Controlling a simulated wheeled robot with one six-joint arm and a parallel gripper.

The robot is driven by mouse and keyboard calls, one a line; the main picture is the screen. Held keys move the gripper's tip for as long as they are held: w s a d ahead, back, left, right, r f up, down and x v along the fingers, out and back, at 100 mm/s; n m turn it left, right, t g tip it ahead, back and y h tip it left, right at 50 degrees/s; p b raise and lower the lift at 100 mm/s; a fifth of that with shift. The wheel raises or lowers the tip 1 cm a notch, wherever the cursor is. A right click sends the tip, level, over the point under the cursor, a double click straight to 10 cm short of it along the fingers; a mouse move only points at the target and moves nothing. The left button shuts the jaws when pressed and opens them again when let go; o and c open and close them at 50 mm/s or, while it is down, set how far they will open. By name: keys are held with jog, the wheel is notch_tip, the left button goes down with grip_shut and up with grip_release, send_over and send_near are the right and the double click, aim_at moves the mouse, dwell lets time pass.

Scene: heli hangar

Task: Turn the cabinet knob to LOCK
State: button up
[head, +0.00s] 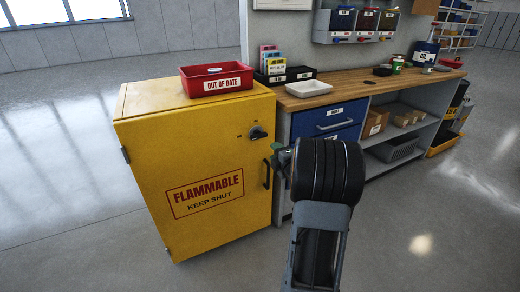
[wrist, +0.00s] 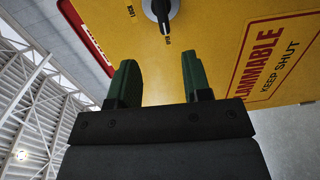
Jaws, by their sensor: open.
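The yellow cabinet (head: 195,165) stands closed, with a dark round knob (head: 257,132) at the upper right of its door. In the wrist view the knob (wrist: 161,10) is cut by the top edge. Its pointer mark faces a small label just below it, too small to read surely; another label, seemingly LOCK (wrist: 131,10), lies to its left. My gripper (wrist: 156,75) is open and empty, its green fingers apart and short of the knob. In the head view my gripper (head: 282,157) is right of and below the knob, partly hidden by my wrist.
A black door handle (head: 267,173) sits below the knob, close to my gripper. A red OUT OF DATE bin (head: 216,80) stands on the cabinet. The workbench (head: 350,90) with a blue drawer (head: 330,120) is to the right. The floor in front is clear.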

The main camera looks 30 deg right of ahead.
aim_at(260, 137)
jog(key=shift+n, duration=0.3)
jog(key=w, duration=0.4)
jog(key=w+d+b, duration=0.1)
jog(key=w, duration=0.4)
jog(key=w+d, duration=0.1)
jog(key=w, duration=0.3)
jog(key=shift+w+d+f, duration=0.1)
jog(key=shift+w+f, duration=0.1)
jog(key=shift+f, duration=0.15)
jog(key=shift+c, duration=0.3)
grip_shut()
